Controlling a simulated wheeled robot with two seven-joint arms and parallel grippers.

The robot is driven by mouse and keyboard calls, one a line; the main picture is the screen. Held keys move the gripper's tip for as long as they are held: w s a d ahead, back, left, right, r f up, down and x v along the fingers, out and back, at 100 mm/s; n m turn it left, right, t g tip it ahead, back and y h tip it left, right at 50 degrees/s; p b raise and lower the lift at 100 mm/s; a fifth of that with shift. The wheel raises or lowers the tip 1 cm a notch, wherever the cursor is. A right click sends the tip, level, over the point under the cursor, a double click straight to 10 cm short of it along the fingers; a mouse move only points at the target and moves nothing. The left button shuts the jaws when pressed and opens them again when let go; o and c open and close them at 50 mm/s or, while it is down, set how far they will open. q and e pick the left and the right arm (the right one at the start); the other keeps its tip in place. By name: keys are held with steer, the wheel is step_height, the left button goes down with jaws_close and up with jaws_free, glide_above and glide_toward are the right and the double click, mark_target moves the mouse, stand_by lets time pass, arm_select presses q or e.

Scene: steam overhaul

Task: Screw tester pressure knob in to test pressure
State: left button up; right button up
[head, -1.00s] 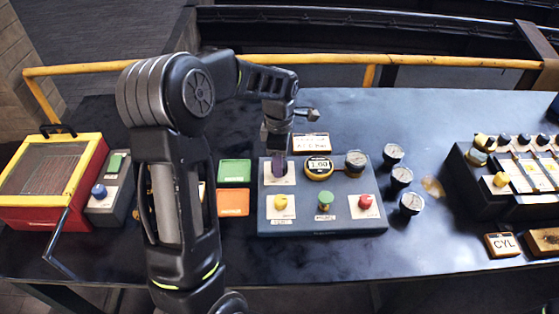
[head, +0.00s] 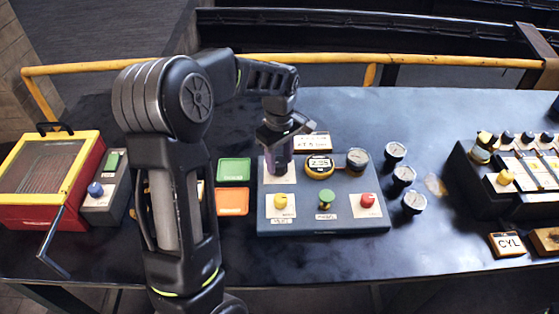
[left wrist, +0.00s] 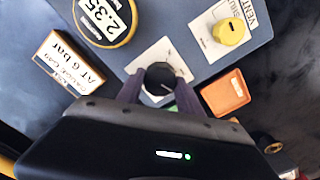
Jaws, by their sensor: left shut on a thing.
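The tester (head: 340,222) is a blue-grey box on the dark bench. My left gripper (head: 279,170) points down at the tester's back left corner. It is shut on the knob, one finger on each side. The round yellow-rimmed display (head: 320,167) reads about 2.35, clearer in the left wrist view (left wrist: 104,16). A dial gauge (head: 358,159) stands right of it. My right gripper is out of view.
A card (left wrist: 76,64) reading "AT 6 bar" lies behind the tester. The tester's front has yellow (head: 281,201), green (head: 326,200) and red (head: 367,200) knobs. Green (head: 234,169) and orange (head: 232,202) trays lie left; loose gauges (head: 403,176) lie right.

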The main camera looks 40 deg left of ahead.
arm_select(q)
steer(key=m+b, duration=0.1)
steer(key=m, duration=1.1)
steer(key=shift+m, duration=0.3)
steer(key=m, duration=0.6)
steer(key=shift+r+b, duration=0.1)
steer(key=shift+b, duration=0.2)
steer(key=m, duration=0.7)
steer(key=shift+w+m, duration=0.1)
steer(key=shift+m, duration=0.2)
steer(key=o, duration=1.4)
